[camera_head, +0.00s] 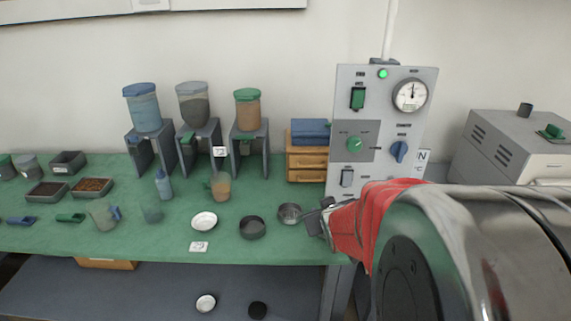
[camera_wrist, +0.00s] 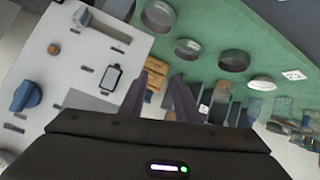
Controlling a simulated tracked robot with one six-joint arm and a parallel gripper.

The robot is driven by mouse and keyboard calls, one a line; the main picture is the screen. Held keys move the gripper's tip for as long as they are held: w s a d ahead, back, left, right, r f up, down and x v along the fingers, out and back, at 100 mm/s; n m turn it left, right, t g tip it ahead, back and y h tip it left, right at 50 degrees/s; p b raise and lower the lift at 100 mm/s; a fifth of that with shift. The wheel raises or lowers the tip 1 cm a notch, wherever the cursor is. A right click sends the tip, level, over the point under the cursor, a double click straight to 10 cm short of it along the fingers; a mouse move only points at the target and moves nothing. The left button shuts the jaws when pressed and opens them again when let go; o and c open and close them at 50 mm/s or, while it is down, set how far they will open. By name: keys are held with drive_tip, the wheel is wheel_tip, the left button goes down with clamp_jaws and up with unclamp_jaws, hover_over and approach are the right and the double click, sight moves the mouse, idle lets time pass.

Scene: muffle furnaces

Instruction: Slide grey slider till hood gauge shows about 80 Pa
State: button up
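The grey control panel (camera_head: 380,112) stands at the right end of the green bench. Its round white gauge (camera_head: 411,95) has a needle pointing roughly upward; its numbers are too small to read. In the wrist view, what looks like the grey slider (camera_wrist: 83,17) sits near one end of a dark slot in the panel (camera_wrist: 65,50). In the head view, my red-sleeved arm covers that part. My gripper (camera_head: 320,220) is low in front of the panel. In the wrist view its two dark fingers (camera_wrist: 166,72) are apart with nothing between them, beside the panel face and clear of the slider.
The panel also carries a lit green lamp (camera_head: 383,73), a green switch (camera_head: 358,98), a green knob (camera_head: 354,144), a blue knob (camera_head: 399,152) and a grey rocker (camera_head: 347,177). Metal dishes (camera_head: 289,213) and wooden drawers (camera_head: 307,163) stand left of it.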

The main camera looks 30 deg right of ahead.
drive_tip(key=s+d+f+m+t+h, duration=0.1)
drive_tip(key=s+d+f+t, duration=0.15)
drive_tip(key=d+f, duration=0.35)
drive_tip(key=s+d+f+m+t+h, duration=0.1)
drive_tip(key=s+d+f, duration=0.25)
drive_tip(key=d, duration=0.45)
drive_tip(key=s+d+f+m+t+h, duration=0.1)
drive_tip(key=s+d+t, duration=0.1)
drive_tip(key=s, duration=0.5)
drive_tip(key=shift+s+d+f+m+h, duration=0.15)
drive_tip(key=shift+s+m+h, duration=0.05)
drive_tip(key=shift+m+h, duration=0.2)
drive_tip(key=shift+w, duration=0.1)
drive_tip(key=x, duration=1.3)
drive_tip(key=shift+w, duration=0.3)
drive_tip(key=shift+d, duration=0.1)
drive_tip(key=shift+c, duration=0.2)
clamp_jaws()
